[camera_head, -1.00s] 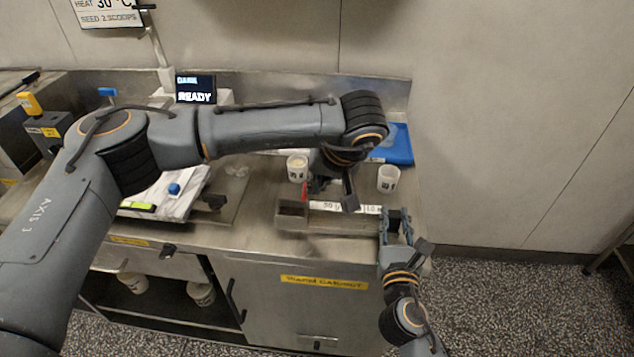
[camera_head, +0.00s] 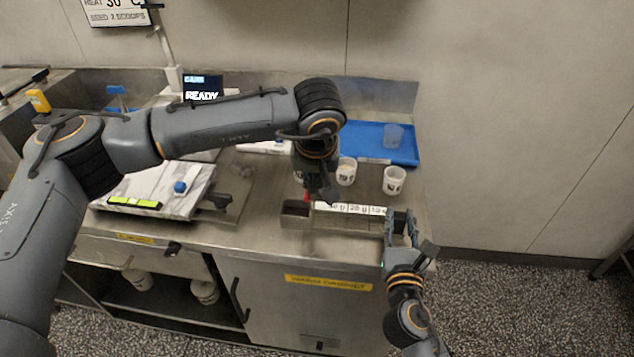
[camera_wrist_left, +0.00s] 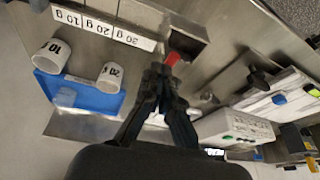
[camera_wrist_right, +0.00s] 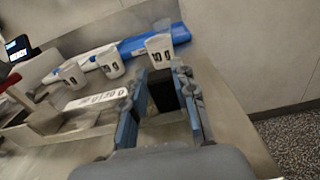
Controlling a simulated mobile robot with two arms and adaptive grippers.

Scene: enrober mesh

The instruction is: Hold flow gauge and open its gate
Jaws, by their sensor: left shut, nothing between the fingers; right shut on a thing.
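The flow gauge is a narrow metal trough (camera_head: 345,224) near the counter's front edge, with a dark-bottomed box (camera_head: 297,214) at its left end and a white gram-marked strip (camera_head: 350,208). A red gate tab (camera_head: 307,197) stands beside the box; it also shows in the left wrist view (camera_wrist_left: 173,58). My left gripper (camera_head: 322,195) is shut and empty, its tips (camera_wrist_left: 160,76) close to the red tab; I cannot tell whether they touch. My right gripper (camera_head: 400,222) is shut on the gauge's right end, where a dark block (camera_wrist_right: 163,92) shows between the fingers.
White cups (camera_head: 346,171) (camera_head: 394,180) with gram marks stand behind the gauge. A blue tray (camera_head: 365,140) holds another translucent cup (camera_head: 393,136). A marble slab (camera_head: 150,190) lies to the left. A small screen (camera_head: 203,90) reads READY.

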